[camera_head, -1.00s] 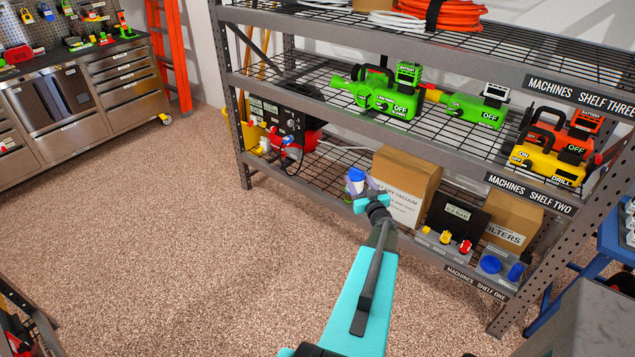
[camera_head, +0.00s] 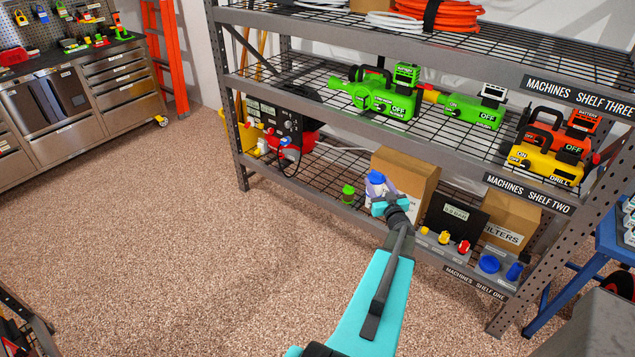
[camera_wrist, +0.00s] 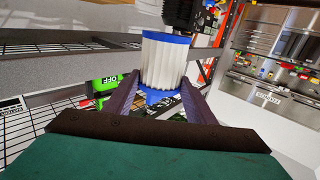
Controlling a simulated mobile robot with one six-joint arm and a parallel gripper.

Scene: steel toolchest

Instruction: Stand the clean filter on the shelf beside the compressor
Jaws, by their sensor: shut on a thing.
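The clean filter is white and pleated with blue ends. It is held upright between the purple fingers of my gripper (camera_wrist: 160,98) in the wrist view, where the filter (camera_wrist: 163,60) fills the upper middle. In the head view the filter's blue top (camera_head: 376,177) shows above my gripper (camera_head: 384,195), in front of the cardboard vacuum box. The compressor (camera_head: 303,143), red with a black panel beside it, stands at the left end of the lowest shelf (camera_head: 325,180). My gripper is to the right of it and apart from it. The filter's lower part is partly hidden.
A small green-topped item (camera_head: 348,195) stands on the lowest shelf, left of my gripper. The vacuum box (camera_head: 412,172) and filters box (camera_head: 510,218) are to the right. Shelf two (camera_head: 300,80) with green machines hangs above. Wire shelf between compressor and green item looks mostly clear.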

